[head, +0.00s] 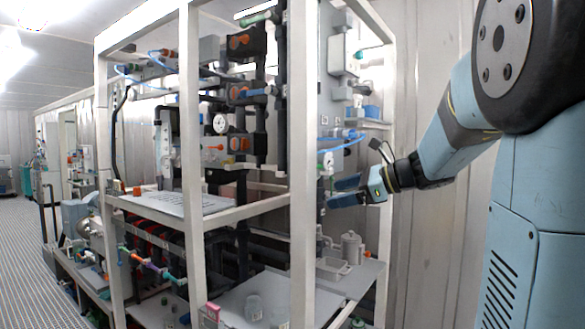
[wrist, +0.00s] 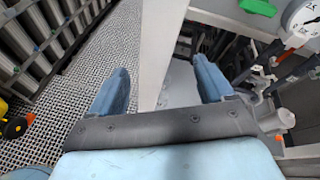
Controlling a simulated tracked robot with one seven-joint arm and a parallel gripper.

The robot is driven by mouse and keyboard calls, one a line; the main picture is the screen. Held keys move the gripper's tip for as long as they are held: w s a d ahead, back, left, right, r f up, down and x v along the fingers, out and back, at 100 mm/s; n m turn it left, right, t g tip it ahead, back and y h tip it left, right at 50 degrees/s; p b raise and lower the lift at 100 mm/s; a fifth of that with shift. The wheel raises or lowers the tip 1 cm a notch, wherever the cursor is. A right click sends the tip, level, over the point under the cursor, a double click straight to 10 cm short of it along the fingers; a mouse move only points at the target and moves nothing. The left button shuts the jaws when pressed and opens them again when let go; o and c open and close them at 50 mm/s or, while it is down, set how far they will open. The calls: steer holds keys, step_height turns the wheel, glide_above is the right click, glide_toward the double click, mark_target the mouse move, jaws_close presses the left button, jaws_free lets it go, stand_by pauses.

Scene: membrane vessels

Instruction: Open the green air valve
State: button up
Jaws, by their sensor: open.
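A green handle (wrist: 258,7) shows at the top edge of the wrist view, partly cut off, beside a round white gauge (wrist: 302,18). It lies up and to the right of my gripper (wrist: 160,68), clear of both fingers. In the head view my gripper (head: 336,191) is beside the right front post of the rack, below a small white gauge (head: 325,159). Its blue fingers are apart, with nothing held. A green part beside that gauge is too small to make out clearly.
A white rack post (wrist: 161,40) appears between the fingers in the wrist view; its depth is unclear. The rack (head: 193,110) holds pipes and orange-handled valves. A grey shelf (head: 350,277) with containers lies below my gripper. Open grating floor (wrist: 105,60) is at left.

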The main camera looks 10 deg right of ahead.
mark_target(319, 166)
steer(key=w+d+r+m+t+y, duration=0.2)
steer(key=w+d+r+m+t, duration=0.3)
steer(key=d, duration=0.4)
steer(key=shift+m+g, duration=0.3)
steer(key=x, duration=1.4)
steer(key=shift+w+f, duration=0.35)
steer(key=shift+w, duration=0.2)
steer(key=c, duration=1)
